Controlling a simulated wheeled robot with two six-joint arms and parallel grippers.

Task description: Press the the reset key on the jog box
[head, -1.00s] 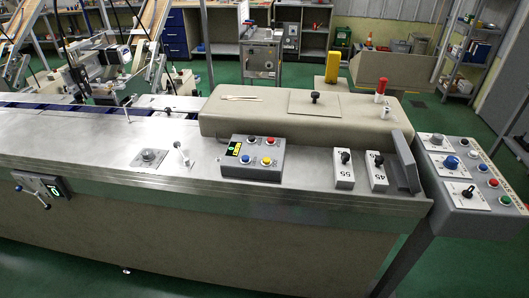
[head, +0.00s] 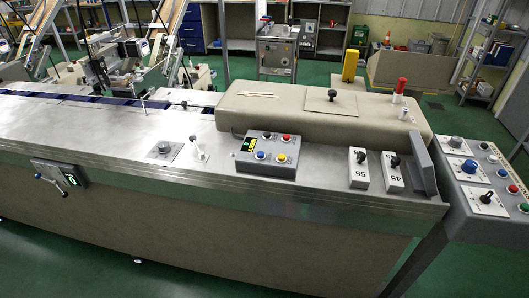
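The jog box (head: 266,170) is a small dark grey box with a sloped top, on the machine's steel top near the middle of the head view. The labels are too small to read, so I cannot tell which key is reset. Neither of my grippers shows in the head view, and nothing covers the box.
Green floor lies in front.

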